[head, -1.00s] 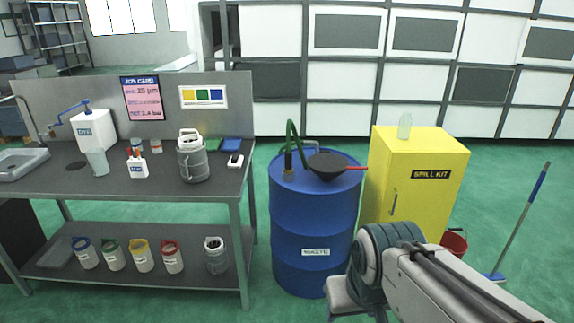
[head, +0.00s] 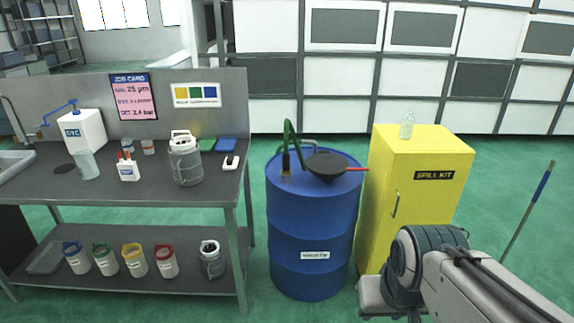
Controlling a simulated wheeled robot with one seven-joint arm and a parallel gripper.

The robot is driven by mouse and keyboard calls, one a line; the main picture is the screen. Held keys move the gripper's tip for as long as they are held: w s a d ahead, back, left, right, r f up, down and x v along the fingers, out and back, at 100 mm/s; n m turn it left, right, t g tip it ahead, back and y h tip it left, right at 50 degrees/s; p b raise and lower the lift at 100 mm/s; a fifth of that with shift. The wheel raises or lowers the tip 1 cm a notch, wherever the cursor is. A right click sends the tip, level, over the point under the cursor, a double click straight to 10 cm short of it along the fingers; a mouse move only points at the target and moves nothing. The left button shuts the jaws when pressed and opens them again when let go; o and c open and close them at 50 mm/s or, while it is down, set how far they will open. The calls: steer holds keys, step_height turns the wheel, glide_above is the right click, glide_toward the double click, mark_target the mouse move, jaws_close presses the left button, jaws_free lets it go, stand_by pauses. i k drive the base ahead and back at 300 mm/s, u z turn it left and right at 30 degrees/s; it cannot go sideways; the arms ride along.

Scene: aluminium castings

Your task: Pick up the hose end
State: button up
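A dark green hose (head: 290,143) arches over the top of the blue drum (head: 313,225), near its left side. One end of it comes down by a dark upright fitting (head: 286,162) on the drum lid. The other end drops toward a black funnel (head: 326,166) on the lid; I cannot tell exactly where that end stops. My arm shows at the lower right, in front of the yellow cabinet and apart from the drum. The gripper's fingers are not visible in this view.
A workbench (head: 120,195) with containers stands left of the drum. A yellow spill kit cabinet (head: 425,205) with a clear bottle (head: 407,125) on top stands to the right. A red-handled tool (head: 356,169) sticks out over the drum's right edge. A blue-handled mop (head: 528,212) stands far right.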

mark_target(286, 170)
steer(key=i, duration=2.25)
steer(key=u, duration=1.75)
